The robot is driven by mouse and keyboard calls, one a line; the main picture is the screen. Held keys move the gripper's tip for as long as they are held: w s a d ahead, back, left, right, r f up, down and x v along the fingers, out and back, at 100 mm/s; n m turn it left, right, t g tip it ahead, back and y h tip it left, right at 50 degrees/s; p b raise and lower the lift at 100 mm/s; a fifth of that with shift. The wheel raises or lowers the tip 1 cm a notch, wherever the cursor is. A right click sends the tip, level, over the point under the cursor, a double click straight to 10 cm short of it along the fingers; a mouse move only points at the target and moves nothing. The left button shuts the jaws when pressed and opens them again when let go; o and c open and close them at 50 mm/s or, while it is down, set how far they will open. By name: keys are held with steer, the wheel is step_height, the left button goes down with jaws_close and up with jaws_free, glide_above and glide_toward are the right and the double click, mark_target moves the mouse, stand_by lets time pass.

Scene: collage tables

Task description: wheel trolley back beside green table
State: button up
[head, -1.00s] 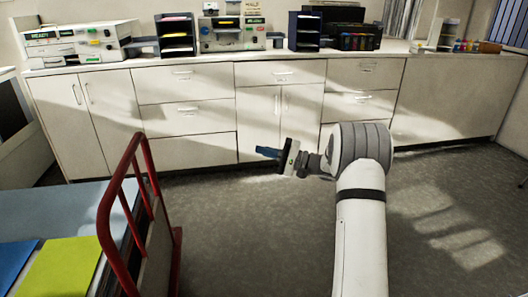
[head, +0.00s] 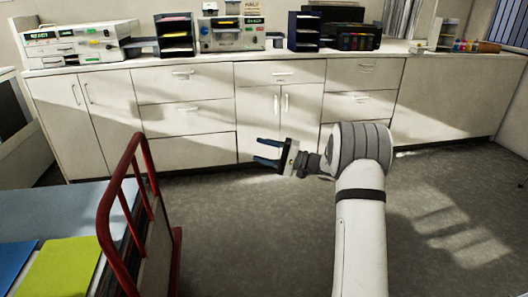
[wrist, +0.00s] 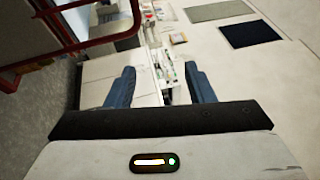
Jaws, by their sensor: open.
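The trolley's red tubular handle (head: 104,215) stands upright at the lower left in the head view, with a grey-brown panel inside its frame. It also shows at the upper left in the wrist view (wrist: 104,40). My gripper (head: 262,151) is open and empty, held in the air to the right of the handle and apart from it. Its two blue fingers are spread in the wrist view (wrist: 158,74). I cannot make out a green table in either view.
A light-blue surface (head: 48,210) with blue and yellow-green sheets lies left of the handle. A long white cabinet counter (head: 190,118) with office machines runs along the back. Grey floor (head: 260,240) is clear between the handle and my arm, and to the right.

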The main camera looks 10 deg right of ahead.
steer(key=v, duration=0.8)
steer(key=shift+a, duration=0.1)
steer(key=shift+c, duration=0.3)
